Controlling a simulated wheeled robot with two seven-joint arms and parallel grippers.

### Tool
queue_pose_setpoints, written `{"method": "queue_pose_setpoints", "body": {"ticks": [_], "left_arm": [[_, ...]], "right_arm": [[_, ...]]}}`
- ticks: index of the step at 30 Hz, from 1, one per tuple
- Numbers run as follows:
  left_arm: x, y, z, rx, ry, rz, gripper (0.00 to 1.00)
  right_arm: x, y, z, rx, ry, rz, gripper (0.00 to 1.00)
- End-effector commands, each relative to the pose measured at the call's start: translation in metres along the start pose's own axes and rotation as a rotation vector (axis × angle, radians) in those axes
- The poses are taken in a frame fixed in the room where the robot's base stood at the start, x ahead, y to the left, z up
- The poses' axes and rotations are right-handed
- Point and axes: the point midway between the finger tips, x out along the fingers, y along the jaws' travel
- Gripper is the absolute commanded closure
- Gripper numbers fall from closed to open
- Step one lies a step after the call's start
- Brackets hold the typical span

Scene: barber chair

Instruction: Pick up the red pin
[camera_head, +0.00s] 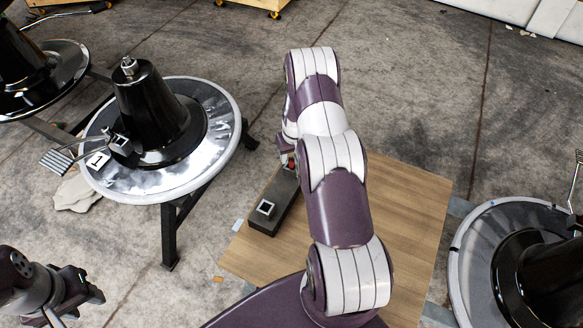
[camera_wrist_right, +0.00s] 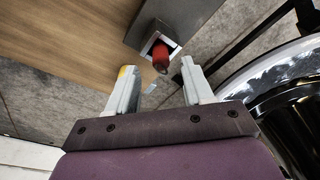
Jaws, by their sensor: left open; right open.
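The red pin (camera_wrist_right: 161,57) stands in a square socket at one end of a dark grey block, seen in the right wrist view. In the head view only a bit of the pin (camera_head: 291,165) shows beside my right arm. The block (camera_head: 284,201) lies on the wooden table, and its near socket has a pale square rim. My right gripper (camera_wrist_right: 160,84) is open, its two fingers apart with the pin's tip just beyond and between them; I cannot tell if they touch it. In the head view my arm mostly hides this gripper. My left gripper (camera_head: 82,300) is open and empty at lower left.
The wooden table top (camera_head: 415,200) is mostly clear. A round chair base (camera_head: 160,150) on a stand is at left, with a small bracket on it. Another round base (camera_head: 505,260) is at right. Concrete floor surrounds them.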

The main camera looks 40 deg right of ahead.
Motion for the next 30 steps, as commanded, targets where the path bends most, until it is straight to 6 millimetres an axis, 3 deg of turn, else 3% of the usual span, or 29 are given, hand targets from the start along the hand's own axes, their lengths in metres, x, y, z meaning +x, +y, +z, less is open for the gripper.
{"method": "queue_pose_setpoints", "body": {"ticks": [1, 4, 12, 17, 26, 30], "left_arm": [[0.005, 0.000, 0.001, 0.000, 0.000, 0.000, 0.57], [0.007, 0.000, 0.001, 0.000, -0.001, 0.000, 0.57], [0.007, 0.000, 0.001, 0.000, -0.001, 0.000, 0.57], [0.007, 0.000, 0.001, 0.000, 0.000, 0.000, 0.57], [0.006, 0.000, 0.001, 0.000, 0.000, 0.000, 0.57], [-0.005, 0.000, 0.000, 0.000, -0.001, 0.000, 0.57]], "right_arm": [[0.013, -0.001, 0.001, 0.000, -0.002, -0.001, 0.49], [0.026, -0.001, 0.000, 0.000, -0.001, -0.001, 0.49], [0.030, -0.001, 0.000, -0.001, 0.001, -0.001, 0.49], [0.029, -0.001, 0.000, -0.001, 0.001, -0.001, 1.00], [0.028, -0.001, -0.001, 0.000, 0.001, -0.001, 1.00], [0.015, -0.001, -0.003, 0.000, 0.001, 0.000, 1.00]]}}
